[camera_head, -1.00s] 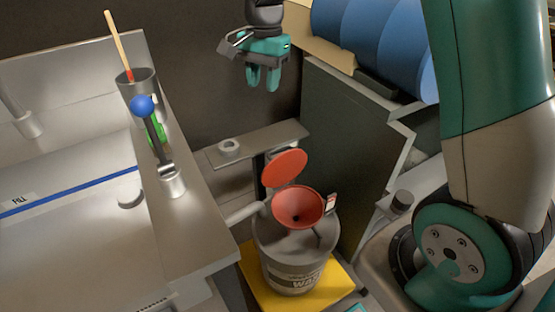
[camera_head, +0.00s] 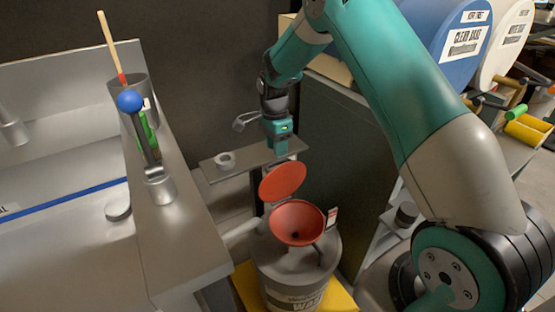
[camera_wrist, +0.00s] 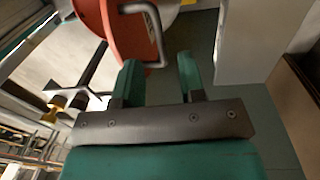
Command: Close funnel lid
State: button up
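The red funnel (camera_head: 297,222) sits on top of a grey waste drum (camera_head: 290,263), with its bowl uncovered. Its round red lid (camera_head: 283,181) stands raised and tilted behind the bowl. My gripper (camera_head: 281,146) points down just above and behind the lid's upper edge in the head view. In the wrist view my gripper (camera_wrist: 159,75) has its two fingers apart. A red round part (camera_wrist: 112,35), apparently the lid, and a bent grey handle (camera_wrist: 152,30) lie beyond them. The handle's end reaches near the gap between the fingertips; I cannot tell whether it touches.
A steel bench (camera_head: 180,225) holding a cup and a blue-knobbed lever (camera_head: 131,101) is on the left.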

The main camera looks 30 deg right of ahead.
aim_at(279, 178)
jog(key=shift+s+f, duration=0.2)
jog(key=shift+f, duration=2)
jog(key=shift+c, duration=0.5)
grip_shut()
